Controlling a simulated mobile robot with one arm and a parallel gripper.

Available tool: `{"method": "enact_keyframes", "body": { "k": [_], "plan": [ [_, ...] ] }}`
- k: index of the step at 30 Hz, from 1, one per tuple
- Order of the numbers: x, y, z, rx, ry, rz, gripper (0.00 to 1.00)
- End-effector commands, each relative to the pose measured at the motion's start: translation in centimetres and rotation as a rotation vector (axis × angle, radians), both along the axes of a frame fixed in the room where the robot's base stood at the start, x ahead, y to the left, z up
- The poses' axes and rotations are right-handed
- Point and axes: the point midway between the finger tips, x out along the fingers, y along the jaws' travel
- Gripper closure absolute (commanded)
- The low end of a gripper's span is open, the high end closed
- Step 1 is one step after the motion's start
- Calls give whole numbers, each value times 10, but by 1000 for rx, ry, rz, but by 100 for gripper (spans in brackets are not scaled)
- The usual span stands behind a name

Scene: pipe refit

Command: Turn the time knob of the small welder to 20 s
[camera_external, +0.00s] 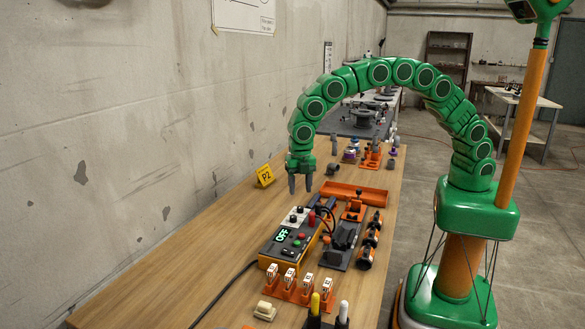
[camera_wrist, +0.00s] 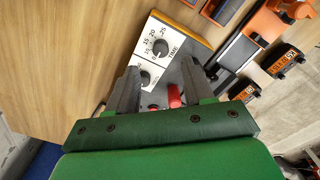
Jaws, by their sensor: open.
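The small welder (camera_external: 288,239) is an orange and dark box on the wooden bench, with a lit green display reading OFF and a white panel at its far end. In the wrist view its time knob (camera_wrist: 160,46) is a dark knob on the white panel, with a printed scale and the word TIME. The knob's exact setting is too small to tell. A second knob (camera_wrist: 144,77) sits nearer my gripper, partly hidden by a finger. My gripper (camera_wrist: 158,82) is open and empty. In the external view it hangs fingers down above the bench, beyond the welder.
An orange rack (camera_external: 297,291) with several white-topped pieces stands in front of the welder. A dark clamp fixture (camera_external: 342,243) and several orange-and-black cylinders lie to its right. An orange tray (camera_external: 355,192) lies behind. A yellow P2 sign (camera_external: 265,175) stands by the wall. Bench left is clear.

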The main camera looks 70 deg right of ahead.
Motion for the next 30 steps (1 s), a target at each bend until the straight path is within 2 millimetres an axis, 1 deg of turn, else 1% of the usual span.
{"method": "enact_keyframes", "body": {
  "k": [12,15,18,25,26,30],
  "plan": [
    [0,-1,-53,-1,1,-2,48],
    [0,0,-63,0,0,-2,48],
    [0,-1,-69,0,0,-2,48],
    [0,0,-70,0,0,-2,48],
    [0,-1,-70,0,0,-2,50],
    [0,-1,-70,0,0,-2,72]
  ]
}}
